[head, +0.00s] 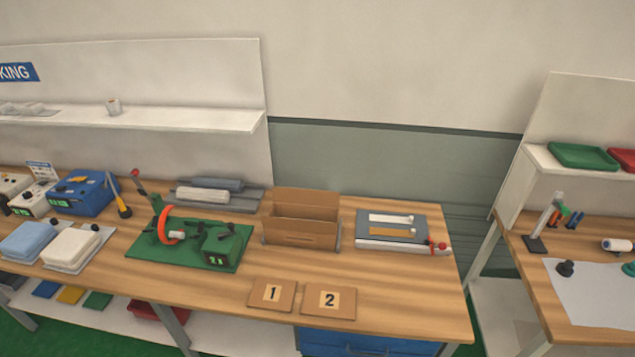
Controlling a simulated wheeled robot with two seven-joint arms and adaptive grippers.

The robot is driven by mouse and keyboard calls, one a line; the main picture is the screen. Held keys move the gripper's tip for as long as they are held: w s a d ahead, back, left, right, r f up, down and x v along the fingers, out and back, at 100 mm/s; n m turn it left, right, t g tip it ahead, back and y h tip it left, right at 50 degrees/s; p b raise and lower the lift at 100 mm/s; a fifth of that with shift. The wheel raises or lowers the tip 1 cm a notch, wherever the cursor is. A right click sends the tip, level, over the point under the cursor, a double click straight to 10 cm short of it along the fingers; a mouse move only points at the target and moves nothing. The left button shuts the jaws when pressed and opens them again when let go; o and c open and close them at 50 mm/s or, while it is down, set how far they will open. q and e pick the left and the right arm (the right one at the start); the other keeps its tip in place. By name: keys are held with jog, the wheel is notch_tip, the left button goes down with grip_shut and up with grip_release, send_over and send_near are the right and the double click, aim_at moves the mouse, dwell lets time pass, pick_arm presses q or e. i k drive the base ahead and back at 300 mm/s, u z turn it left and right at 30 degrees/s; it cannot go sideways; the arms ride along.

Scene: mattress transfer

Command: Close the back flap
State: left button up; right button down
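An open cardboard box (300,232) stands on the wooden workbench, right of centre. Its back flap (306,197) stands up along the far edge. Its front side faces me and the inside shows as a dark brown gap between front and back. A thin grey holder edge shows at each side of the box. Neither of my grippers is in the head view.
A green-based device with a red ring (172,230) stands left of the box. A grey board (405,225) with strips on it lies to the right. Cards numbered 1 (272,295) and 2 (328,302) lie in front. A second table (570,255) stands at the right beyond a gap.

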aim_at(331, 200)
jog(key=u, duration=0.3)
jog(key=i, duration=0.7)
jog(key=u, duration=0.55)
